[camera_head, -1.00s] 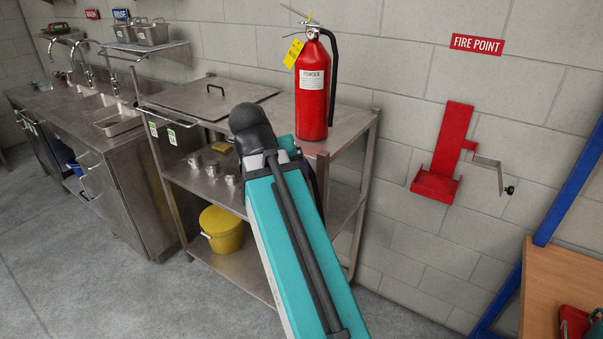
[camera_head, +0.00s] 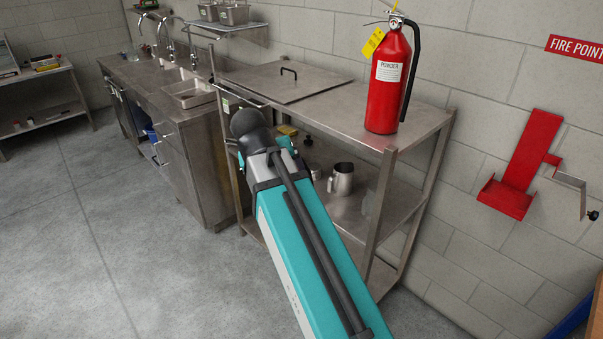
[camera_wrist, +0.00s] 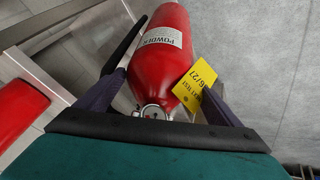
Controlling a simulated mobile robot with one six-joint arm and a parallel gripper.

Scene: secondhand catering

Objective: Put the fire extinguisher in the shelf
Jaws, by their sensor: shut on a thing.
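In the wrist view, my gripper (camera_wrist: 165,88) is shut on a red fire extinguisher (camera_wrist: 163,55). Its valve end is close to my palm, its body points away, and its yellow tag (camera_wrist: 190,85) and black hose are at the sides. In the head view, my arm hides this extinguisher and the jaws. Another red extinguisher (camera_head: 387,90) stands upright on the right end of the steel shelf unit's top (camera_head: 340,108), with no gripper on it. The unit's lower shelf (camera_head: 350,207) holds a steel jug (camera_head: 342,179) and smaller items, partly hidden by my arm.
A red wall bracket (camera_head: 527,150) hangs at the right. A steel sink counter (camera_head: 185,115) stands at the left. The unit's corner post (camera_head: 380,195) is close to my arm. Open floor (camera_head: 90,230) lies at the left. A red object (camera_wrist: 20,110) shows partly in the wrist view.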

